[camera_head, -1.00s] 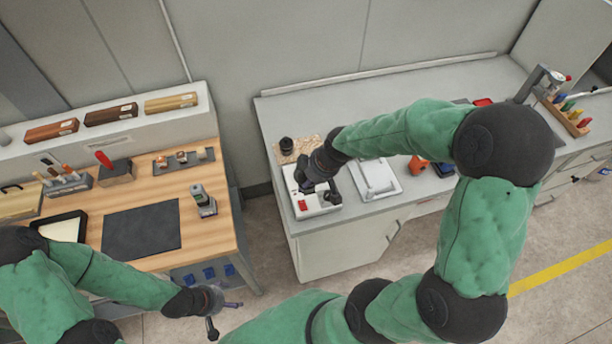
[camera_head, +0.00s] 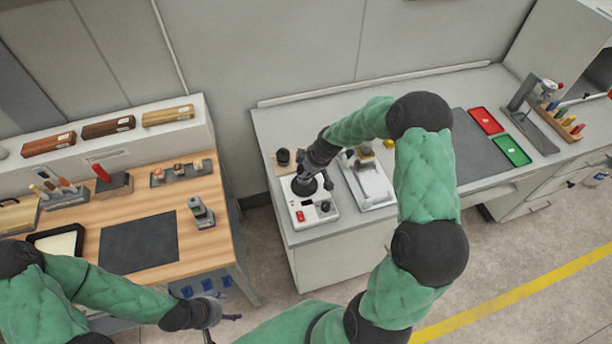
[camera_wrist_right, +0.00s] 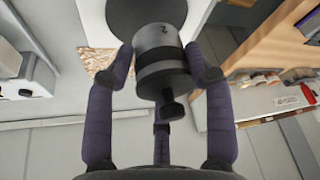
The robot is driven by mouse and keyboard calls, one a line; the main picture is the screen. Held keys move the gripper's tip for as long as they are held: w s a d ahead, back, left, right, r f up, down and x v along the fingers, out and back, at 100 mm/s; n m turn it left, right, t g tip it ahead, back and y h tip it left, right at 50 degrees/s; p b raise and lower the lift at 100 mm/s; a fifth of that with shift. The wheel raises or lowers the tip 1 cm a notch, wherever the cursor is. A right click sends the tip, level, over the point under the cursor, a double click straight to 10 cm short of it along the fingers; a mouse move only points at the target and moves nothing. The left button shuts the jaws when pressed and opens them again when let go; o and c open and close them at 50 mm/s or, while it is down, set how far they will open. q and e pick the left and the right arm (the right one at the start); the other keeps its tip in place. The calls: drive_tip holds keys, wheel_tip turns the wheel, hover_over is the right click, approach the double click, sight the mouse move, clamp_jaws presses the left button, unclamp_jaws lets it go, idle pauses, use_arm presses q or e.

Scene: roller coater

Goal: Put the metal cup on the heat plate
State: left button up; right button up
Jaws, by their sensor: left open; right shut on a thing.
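The metal cup (camera_wrist_right: 158,45) is grey with a dark band and a dark handle. My right gripper (camera_wrist_right: 165,65) is shut on it, fingers on both sides. The heat plate (camera_head: 313,213) is a white box with a red switch, a black knob and a dark round top, at the left end of the grey bench. In the right wrist view its dark disc (camera_wrist_right: 122,18) is just beyond the cup; I cannot tell whether they touch. In the head view my right gripper (camera_head: 312,178) is over the plate and mostly hides the cup. My left gripper (camera_head: 218,318) is open and empty.
A white device (camera_head: 370,187) stands just right of the heat plate. A dark jar (camera_head: 284,156) stands behind it on a speckled board. Red (camera_head: 487,120) and green (camera_head: 512,149) trays lie farther right. The wooden desk (camera_head: 170,184) is left, across a gap.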

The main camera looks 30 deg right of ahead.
drive_tip(key=shift+w+d+f, duration=0.15)
drive_tip(key=shift+w+f, duration=0.05)
drive_tip(key=shift+f, duration=0.1)
wheel_tip(320, 180, down, 3)
drive_tip(key=shift+w+d+f, duration=0.1)
drive_tip(key=shift+w, duration=0.05)
drive_tip(key=shift+f, duration=0.2)
drive_tip(key=o, duration=1.3)
drive_tip(key=shift+o, duration=0.2)
drive_tip(key=shift+r, duration=0.1)
